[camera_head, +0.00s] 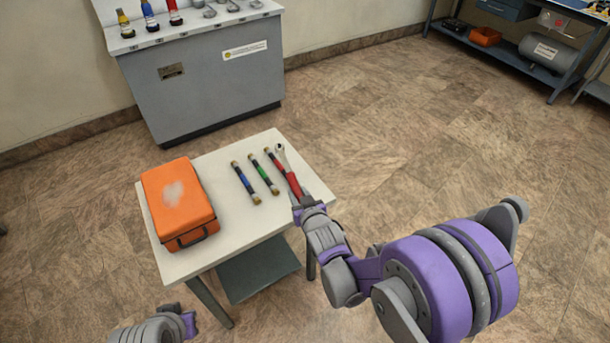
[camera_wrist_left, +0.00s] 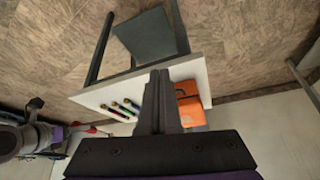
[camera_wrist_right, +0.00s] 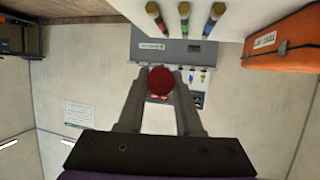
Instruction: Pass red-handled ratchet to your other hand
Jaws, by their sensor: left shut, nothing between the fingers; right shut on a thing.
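The red-handled ratchet (camera_head: 292,182) has a silver head and points away from me over the right side of the white table. My right gripper (camera_head: 298,203) is shut on its handle near the table's front right edge. In the right wrist view the round red handle end (camera_wrist_right: 160,81) shows between the fingers. My left gripper (camera_head: 190,322) is low at the bottom left of the head view, in front of the table and well apart from the ratchet. In the left wrist view its fingers (camera_wrist_left: 160,78) are together and empty.
The white table (camera_head: 222,160) holds an orange case (camera_head: 180,200) on its left. A blue-marked hose (camera_head: 255,182), a green-marked hose (camera_head: 264,174) and a red-marked hose lie close to the ratchet. A grey cabinet (camera_head: 205,88) stands behind. The floor to the right is clear.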

